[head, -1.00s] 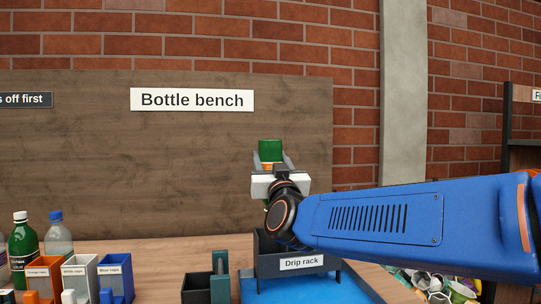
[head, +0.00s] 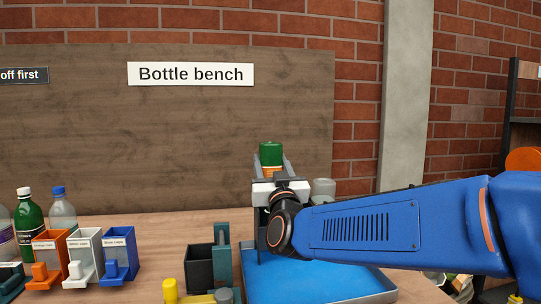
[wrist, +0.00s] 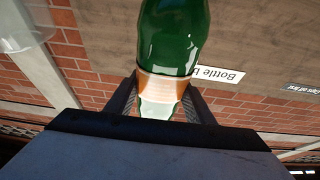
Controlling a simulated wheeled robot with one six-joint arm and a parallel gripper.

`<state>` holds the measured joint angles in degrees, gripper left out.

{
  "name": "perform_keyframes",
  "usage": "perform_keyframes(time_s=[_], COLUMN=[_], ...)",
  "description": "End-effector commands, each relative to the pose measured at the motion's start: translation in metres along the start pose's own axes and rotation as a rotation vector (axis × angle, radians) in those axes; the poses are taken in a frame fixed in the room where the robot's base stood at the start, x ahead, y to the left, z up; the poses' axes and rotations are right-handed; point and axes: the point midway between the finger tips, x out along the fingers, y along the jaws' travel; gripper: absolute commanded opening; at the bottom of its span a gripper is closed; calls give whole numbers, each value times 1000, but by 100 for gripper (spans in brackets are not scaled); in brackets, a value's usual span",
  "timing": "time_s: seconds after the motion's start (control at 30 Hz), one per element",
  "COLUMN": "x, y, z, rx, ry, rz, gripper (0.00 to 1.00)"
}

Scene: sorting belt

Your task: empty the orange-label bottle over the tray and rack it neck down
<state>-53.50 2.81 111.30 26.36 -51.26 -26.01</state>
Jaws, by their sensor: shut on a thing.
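My gripper (head: 272,175) is shut on the orange-label bottle (head: 271,153) and holds it up in front of the board. In the head view its flat green end is on top, with the orange label (head: 271,171) between the fingers. My arm hides the lower end and neck. The wrist view shows the green bottle (wrist: 172,35) and label between both fingers; whether liquid is inside I cannot tell. The blue tray (head: 310,278) lies below and in front. The dark drip rack (head: 258,228) stands behind my wrist, mostly hidden by my arm.
A clear bottle-like thing (head: 323,188) stands just right of my gripper. Orange (head: 48,255), white (head: 84,256) and blue (head: 119,255) cap bins are at left, with a green bottle (head: 29,217) and a clear one (head: 62,212) behind. A dark fixture (head: 222,262) stands left of the tray.

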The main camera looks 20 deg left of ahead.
Motion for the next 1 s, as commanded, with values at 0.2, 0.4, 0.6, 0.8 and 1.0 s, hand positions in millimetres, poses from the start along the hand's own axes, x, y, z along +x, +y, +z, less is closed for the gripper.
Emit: perform_keyframes(time_s=[0.2,0.4,0.6,0.8,1.0], x=[-7,-13,-19,-25,-30], y=[0,0,0,0,0], z=[18,32,46,62,74], rx=[0,-1,0,-1,0], ry=[-2,-1,-1,-2,0], rz=[-1,-1,0,0,0], gripper=[24,24,24,24,24])
